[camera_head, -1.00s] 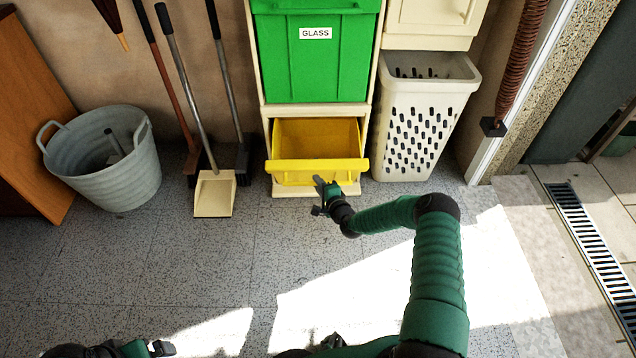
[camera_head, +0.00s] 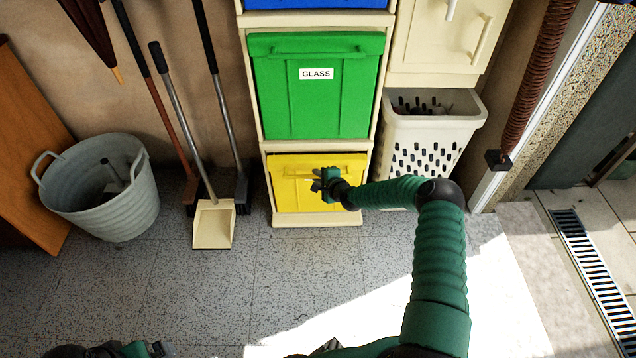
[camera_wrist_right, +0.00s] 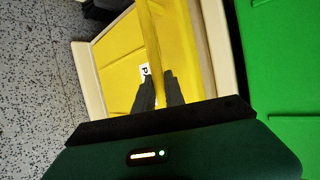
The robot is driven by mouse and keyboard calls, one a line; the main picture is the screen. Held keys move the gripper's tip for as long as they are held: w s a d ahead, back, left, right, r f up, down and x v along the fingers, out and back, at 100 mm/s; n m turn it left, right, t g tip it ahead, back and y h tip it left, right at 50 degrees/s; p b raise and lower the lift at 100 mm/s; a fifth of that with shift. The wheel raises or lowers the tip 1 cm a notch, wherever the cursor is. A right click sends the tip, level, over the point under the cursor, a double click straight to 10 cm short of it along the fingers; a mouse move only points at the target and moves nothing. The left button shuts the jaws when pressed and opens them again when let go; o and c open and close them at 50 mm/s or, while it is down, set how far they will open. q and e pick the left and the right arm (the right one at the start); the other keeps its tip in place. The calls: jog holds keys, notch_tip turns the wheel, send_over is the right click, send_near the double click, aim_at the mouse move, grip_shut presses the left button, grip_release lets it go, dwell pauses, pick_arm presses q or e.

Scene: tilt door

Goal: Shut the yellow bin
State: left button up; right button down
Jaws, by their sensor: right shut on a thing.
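The yellow bin (camera_head: 290,195) sits low in the cream cabinet, under the green bin. Its front now stands close to upright within the frame, with a thin dark strip along its top; I cannot tell whether it is fully flush. My right gripper (camera_head: 318,182) is at the bin's front, to the right of its middle. In the right wrist view the fingers (camera_wrist_right: 158,88) are shut on the ridge or handle of the yellow bin (camera_wrist_right: 118,62), beside a partly hidden white label (camera_wrist_right: 144,74). My left gripper (camera_head: 160,349) shows only at the bottom edge, too little to judge.
The green GLASS bin (camera_head: 316,100) is above. A white slotted basket (camera_head: 430,140) stands right of the cabinet, behind my right arm. A dustpan (camera_head: 214,224), brooms and a grey tub (camera_head: 105,200) are on the left. The floor in front is clear.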

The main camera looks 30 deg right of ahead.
jog(key=shift+w+d+r, duration=0.15)
jog(key=shift+w+d, duration=0.35)
jog(key=shift+w, duration=0.15)
pick_arm(q)
jog(key=shift+w+d+f, duration=0.2)
jog(key=shift+w, duration=0.1)
pick_arm(e)
jog(key=c, duration=1.7)
grip_release()
jog(key=shift+s, duration=0.1)
pick_arm(q)
jog(key=w+p+v, duration=0.1)
jog(key=p+v, duration=0.6)
jog(key=shift+w+r+p, duration=0.3)
jog(key=shift+r, duration=0.2)
pick_arm(e)
jog(key=v, duration=1.6)
jog(key=shift+s+a, duration=0.15)
jog(key=shift+s, duration=0.2)
jog(key=shift+r, duration=0.1)
